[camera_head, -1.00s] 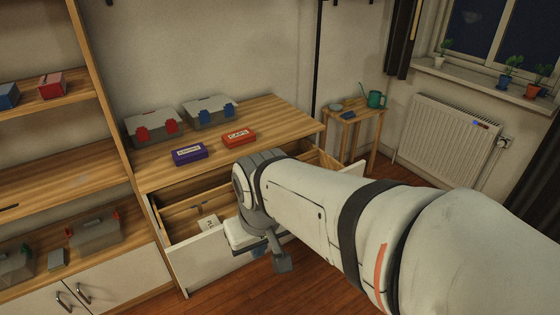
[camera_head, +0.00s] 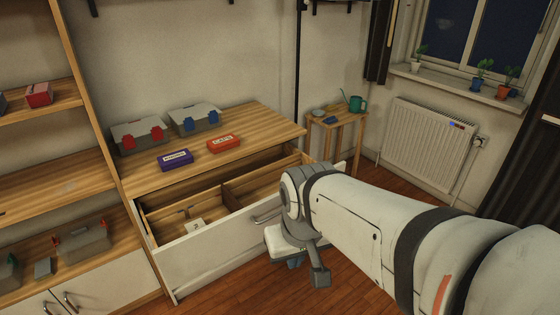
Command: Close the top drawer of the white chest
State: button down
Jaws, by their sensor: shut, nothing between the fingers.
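The white chest has a wooden top (camera_head: 235,130) and stands against the wall left of centre. Its top drawer (camera_head: 205,252) is pulled well out, with its white front toward me. Wooden dividers and a small white item (camera_head: 195,226) show inside. The drawer handle (camera_head: 266,216) shows just left of my wrist. My gripper (camera_head: 308,270) is shut and empty, in front of the right part of the drawer front. My arm hides the drawer's right end, and I cannot tell whether the gripper touches the front.
A purple box (camera_head: 175,160), a red box (camera_head: 223,144) and two lidded grey bins (camera_head: 138,134) (camera_head: 194,118) stand on the chest. A wooden shelf unit (camera_head: 60,185) stands at left. A small table (camera_head: 337,124) with a teal watering can (camera_head: 355,102) is behind. Floor in front is clear.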

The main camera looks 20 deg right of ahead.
aim_at(181, 257)
jog(key=i, duration=1)
jog(key=z, duration=0.05)
